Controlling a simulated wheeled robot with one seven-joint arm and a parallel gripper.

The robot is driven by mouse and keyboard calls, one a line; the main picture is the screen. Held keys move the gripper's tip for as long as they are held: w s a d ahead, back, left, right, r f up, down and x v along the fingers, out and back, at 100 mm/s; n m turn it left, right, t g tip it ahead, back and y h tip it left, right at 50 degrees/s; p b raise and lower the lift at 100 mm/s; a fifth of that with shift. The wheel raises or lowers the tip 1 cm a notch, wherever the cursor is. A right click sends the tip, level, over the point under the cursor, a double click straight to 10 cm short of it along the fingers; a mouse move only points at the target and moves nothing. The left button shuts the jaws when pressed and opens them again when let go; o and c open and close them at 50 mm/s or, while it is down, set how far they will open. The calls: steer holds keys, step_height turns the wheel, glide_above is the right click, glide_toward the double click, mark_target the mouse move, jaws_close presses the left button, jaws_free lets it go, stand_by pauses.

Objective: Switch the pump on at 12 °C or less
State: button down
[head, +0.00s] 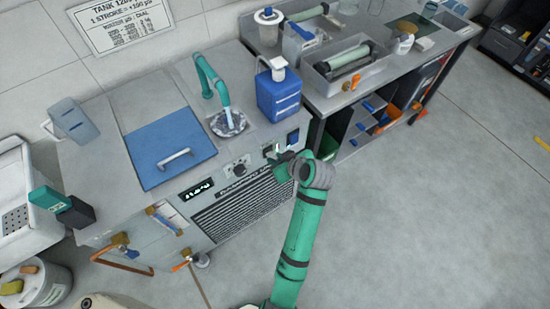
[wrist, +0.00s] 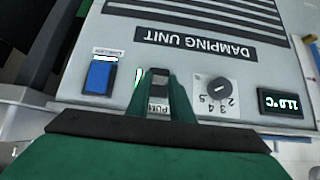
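The damping unit's front panel (wrist: 215,55) fills the wrist view, upside down. Its display (wrist: 282,102) reads 11.0 °C; the display is small in the head view (head: 197,190). The pump switch (wrist: 159,82), with a partly hidden label starting "PUM", lies between my gripper's fingertips (wrist: 158,73). In the head view my gripper (head: 281,160) is at the panel's right part. Its green fingers are a little apart, with the switch showing in the gap. I cannot tell whether they touch it, or which way it is set. A small green-white strip (wrist: 139,76) shows beside the left finger.
A blue switch (wrist: 100,76) sits left of the pump switch in the wrist view, and a numbered knob (wrist: 219,90) right of it. On the unit are a blue lid (head: 168,142), a teal tap (head: 212,80) and a blue bottle (head: 279,92). Floor at right is clear.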

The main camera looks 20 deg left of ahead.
steer(key=shift+w+a+r+g+h, duration=0.15)
steer(key=shift+w+r+g+h, duration=0.05)
steer(key=shift+r+g+h, duration=0.35)
steer(key=shift+f, duration=0.1)
steer(key=c, duration=1.6)
jaws_free()
steer(key=shift+o, duration=0.2)
steer(key=v, duration=1.1)
